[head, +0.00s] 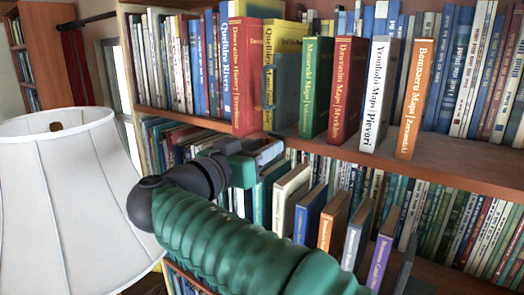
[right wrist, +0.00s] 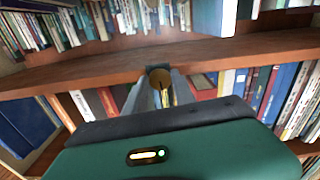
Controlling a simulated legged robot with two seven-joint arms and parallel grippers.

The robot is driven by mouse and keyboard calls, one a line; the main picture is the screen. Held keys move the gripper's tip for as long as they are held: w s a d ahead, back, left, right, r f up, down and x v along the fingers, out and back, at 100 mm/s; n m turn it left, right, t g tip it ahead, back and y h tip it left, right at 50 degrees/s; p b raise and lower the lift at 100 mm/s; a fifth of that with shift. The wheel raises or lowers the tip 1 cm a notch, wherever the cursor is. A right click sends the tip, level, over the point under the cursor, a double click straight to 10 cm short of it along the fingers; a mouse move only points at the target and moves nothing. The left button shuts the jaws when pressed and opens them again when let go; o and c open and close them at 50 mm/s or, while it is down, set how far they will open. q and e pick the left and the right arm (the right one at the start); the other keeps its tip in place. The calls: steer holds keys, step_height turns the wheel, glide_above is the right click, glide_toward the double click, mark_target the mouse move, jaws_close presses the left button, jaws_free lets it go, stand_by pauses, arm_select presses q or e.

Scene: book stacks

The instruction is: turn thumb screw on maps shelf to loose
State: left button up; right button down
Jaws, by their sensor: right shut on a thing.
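The maps shelf (head: 450,178) is a brown wooden board bearing upright books with "Maps" on their spines. In the right wrist view its front edge (right wrist: 90,74) runs across the picture. The thumb screw (right wrist: 160,77) is a round brass-coloured head in a dark mount at the underside of that edge. My right gripper (head: 270,153) is at the shelf's front edge, below the red and yellow books. In the right wrist view its grey fingers (right wrist: 160,84) are closed around the screw. The head view hides the screw behind the gripper. My left gripper is out of view.
A white lampshade (head: 60,200) stands close at the left. Books stick out on the maps shelf, including an orange one (head: 412,100) and a white one (head: 378,95). Below, more books project, such as a purple one (head: 381,255), near my right arm.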

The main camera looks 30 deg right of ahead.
steer(key=n, duration=2.2)
steer(key=shift+w, duration=0.1)
steer(key=shift+n, duration=0.4)
steer(key=c, duration=1.3)
jaws_free()
steer(key=shift+d, duration=0.1)
steer(key=shift+o, duration=1.2)
steer(key=shift+d, duration=0.1)
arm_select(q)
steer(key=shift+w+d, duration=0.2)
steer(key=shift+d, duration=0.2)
arm_select(e)
steer(key=shift+w+d+f, duration=0.1)
steer(key=shift+d+f, duration=0.05)
steer(key=shift+d, duration=0.1)
